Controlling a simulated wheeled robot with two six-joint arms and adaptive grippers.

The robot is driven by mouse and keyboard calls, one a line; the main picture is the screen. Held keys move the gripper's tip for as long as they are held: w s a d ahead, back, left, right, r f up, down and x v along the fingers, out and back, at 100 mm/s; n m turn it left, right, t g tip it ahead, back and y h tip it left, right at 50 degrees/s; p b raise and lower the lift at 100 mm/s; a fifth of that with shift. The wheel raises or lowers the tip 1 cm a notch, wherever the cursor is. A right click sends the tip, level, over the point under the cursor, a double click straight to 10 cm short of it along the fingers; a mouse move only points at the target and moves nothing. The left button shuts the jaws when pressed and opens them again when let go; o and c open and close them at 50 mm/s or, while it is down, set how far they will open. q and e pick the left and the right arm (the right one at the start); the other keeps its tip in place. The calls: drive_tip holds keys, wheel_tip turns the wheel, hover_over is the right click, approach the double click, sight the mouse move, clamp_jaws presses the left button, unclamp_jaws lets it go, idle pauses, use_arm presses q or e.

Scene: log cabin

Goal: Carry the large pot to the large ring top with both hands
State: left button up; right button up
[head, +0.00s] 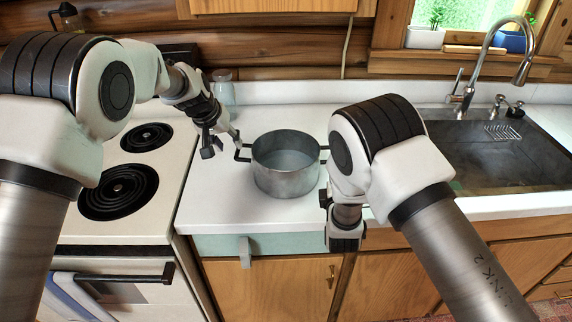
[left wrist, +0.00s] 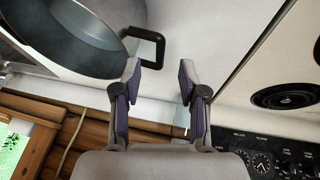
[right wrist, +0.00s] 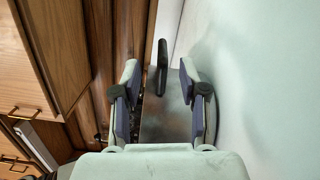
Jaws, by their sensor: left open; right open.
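The large pot (head: 286,182) is a grey metal pot with two black side handles, standing upright on the white counter. The large ring (head: 118,192) is the bigger black coil at the stove's front, left of the pot; nothing is on it. My left gripper (head: 219,146) is open beside the left handle (head: 242,152). In the left wrist view, that handle (left wrist: 150,46) lies just beyond the fingertips, nearer the left finger. My right gripper (right wrist: 159,72) is open, with the right handle (right wrist: 162,66) appearing between its fingers; contact is unclear. My right arm partly hides this side in the head view.
A smaller coil (head: 146,137) is behind the large ring. A glass jar (head: 223,88) stands at the back of the counter, behind the left gripper. A sink (head: 500,150) with a faucet is to the right. Counter space in front of the pot is clear.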

sight(236, 153)
use_arm(q)
drive_tip(key=x, duration=0.7)
drive_tip(key=shift+w+d+f, duration=0.1)
drive_tip(key=shift+w+f, duration=0.2)
drive_tip(key=shift+w, duration=0.05)
use_arm(e)
drive_tip(key=w, duration=0.5)
drive_tip(key=w+d, duration=0.1)
drive_tip(key=w, duration=0.1)
drive_tip(key=shift+w+f, duration=0.2)
drive_tip(key=shift+w, duration=0.15)
use_arm(q)
drive_tip(key=shift+s+r, duration=0.1)
clamp_jaws()
use_arm(e)
drive_tip(key=shift+s+a, duration=0.1)
clamp_jaws()
use_arm(q)
drive_tip(key=shift+r, duration=0.1)
use_arm(e)
drive_tip(key=shift+r, duration=0.2)
